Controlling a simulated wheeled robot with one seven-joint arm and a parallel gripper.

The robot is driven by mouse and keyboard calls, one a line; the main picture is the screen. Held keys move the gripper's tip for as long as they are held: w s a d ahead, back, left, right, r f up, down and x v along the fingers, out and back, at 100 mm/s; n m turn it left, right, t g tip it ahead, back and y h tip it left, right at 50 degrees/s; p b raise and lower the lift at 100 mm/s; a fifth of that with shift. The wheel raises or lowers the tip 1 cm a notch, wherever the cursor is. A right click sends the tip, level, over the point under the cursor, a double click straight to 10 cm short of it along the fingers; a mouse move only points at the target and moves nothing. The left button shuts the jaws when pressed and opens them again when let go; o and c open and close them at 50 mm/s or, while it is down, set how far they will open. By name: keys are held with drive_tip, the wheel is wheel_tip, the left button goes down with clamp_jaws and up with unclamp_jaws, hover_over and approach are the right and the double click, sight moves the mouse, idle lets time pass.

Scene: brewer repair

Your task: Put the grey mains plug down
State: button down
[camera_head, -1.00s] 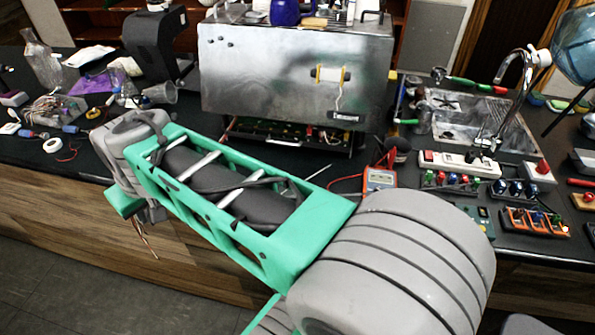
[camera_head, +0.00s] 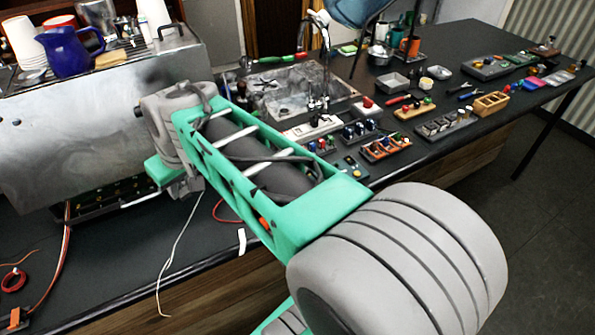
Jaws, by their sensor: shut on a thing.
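My arm reaches from the lower right toward the espresso machine. My gripper (camera_head: 186,188) hangs below the wrist, in front of the machine's lower right corner and above the dark worktop. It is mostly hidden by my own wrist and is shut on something. I cannot clearly make out the grey mains plug, as the jaws and what they hold are hidden. A thin pale lead (camera_head: 172,262) runs from just below the gripper down to the worktop's front part.
The steel espresso machine (camera_head: 95,135) stands left, with a blue jug (camera_head: 68,52) on top. Behind my arm are a white power strip (camera_head: 314,128), a sink (camera_head: 290,92) and small part racks (camera_head: 388,147). Loose wires (camera_head: 66,235) lie at the left. The worktop (camera_head: 110,255) has bare room at front left.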

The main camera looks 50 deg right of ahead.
drive_tip(key=w+d+r+n+y, duration=0.1)
drive_tip(key=d+r+n, duration=0.1)
drive_tip(key=d, duration=1.7)
drive_tip(key=s+d+f+n+y, duration=0.1)
drive_tip(key=s+d+n, duration=0.2)
drive_tip(key=s+d, duration=1.3)
drive_tip(key=shift+g, duration=0.3)
drive_tip(key=w+a+f+b, duration=0.1)
drive_tip(key=w+a+f, duration=0.1)
drive_tip(key=w+f, duration=0.1)
drive_tip(key=w+a+f+b, duration=0.2)
drive_tip(key=w+f, duration=0.1)
drive_tip(key=w, duration=0.3)
drive_tip(key=w+a+f+b, duration=0.1)
drive_tip(key=w+a+f, duration=0.1)
drive_tip(key=w+f, duration=0.1)
drive_tip(key=shift+w+f+b, duration=0.1)
drive_tip(key=shift+w+b, duration=0.3)
drive_tip(key=shift+w, duration=0.25)
drive_tip(key=f, duration=0.3)
drive_tip(key=shift+w+a+f, duration=0.1)
drive_tip(key=shift+w+f, duration=0.15)
drive_tip(key=shift+f, duration=0.1)
